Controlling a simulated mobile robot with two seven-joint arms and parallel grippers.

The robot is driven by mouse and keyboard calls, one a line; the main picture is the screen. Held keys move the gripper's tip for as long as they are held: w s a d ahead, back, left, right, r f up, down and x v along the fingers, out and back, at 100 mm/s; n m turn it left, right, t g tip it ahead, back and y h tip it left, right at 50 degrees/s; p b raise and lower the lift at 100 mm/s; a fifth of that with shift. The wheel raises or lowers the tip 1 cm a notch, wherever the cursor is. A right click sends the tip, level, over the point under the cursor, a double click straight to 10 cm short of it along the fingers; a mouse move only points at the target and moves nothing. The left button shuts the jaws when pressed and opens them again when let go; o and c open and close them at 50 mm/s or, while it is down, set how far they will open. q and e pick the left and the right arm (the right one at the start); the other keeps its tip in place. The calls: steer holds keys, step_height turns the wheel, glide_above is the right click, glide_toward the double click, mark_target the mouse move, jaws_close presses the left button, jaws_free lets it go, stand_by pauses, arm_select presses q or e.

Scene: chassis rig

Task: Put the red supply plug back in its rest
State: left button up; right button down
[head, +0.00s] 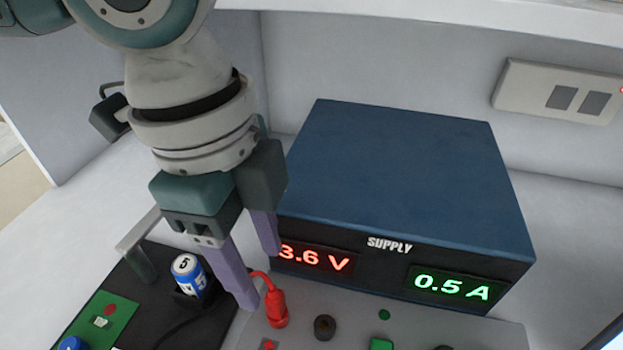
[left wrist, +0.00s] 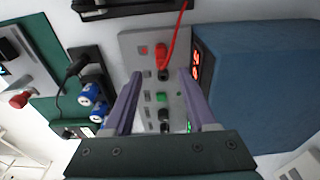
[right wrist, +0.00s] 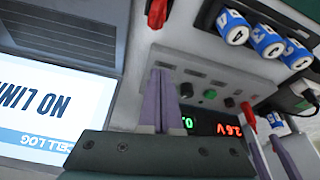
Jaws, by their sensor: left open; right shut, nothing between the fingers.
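The red supply plug (head: 276,308) stands on the grey panel (head: 349,334) in front of the blue supply box, with its red cable leading up and left. It also shows in the left wrist view (left wrist: 162,50) and the right wrist view (right wrist: 248,114). My left gripper (head: 258,275) is open, its fingers pointing down close to the plug and its cable. In the left wrist view the plug lies beyond and between the fingertips, apart from them. My right gripper (right wrist: 164,73) is shut and empty, in front of the panel. I cannot make out which place is the plug's rest.
The blue supply box (head: 410,170) reads 3.6 V and 0.5 A. A black knob (head: 324,327) stands right of the plug. A blue-and-white cell (head: 188,274) sits left of my left gripper. A laptop (right wrist: 60,75) and another red part (right wrist: 157,13) show in the right wrist view.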

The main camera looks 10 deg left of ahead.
mark_target(273, 295)
arm_select(q)
steer(key=shift+d+f, duration=0.2)
steer(key=shift+f, duration=0.8)
steer(key=f, duration=0.1)
steer(key=f+b, duration=0.1)
steer(key=f, duration=0.3)
steer(key=shift+d+f, duration=0.15)
steer(key=shift+d, duration=0.1)
steer(key=shift+c, duration=0.2)
jaws_close()
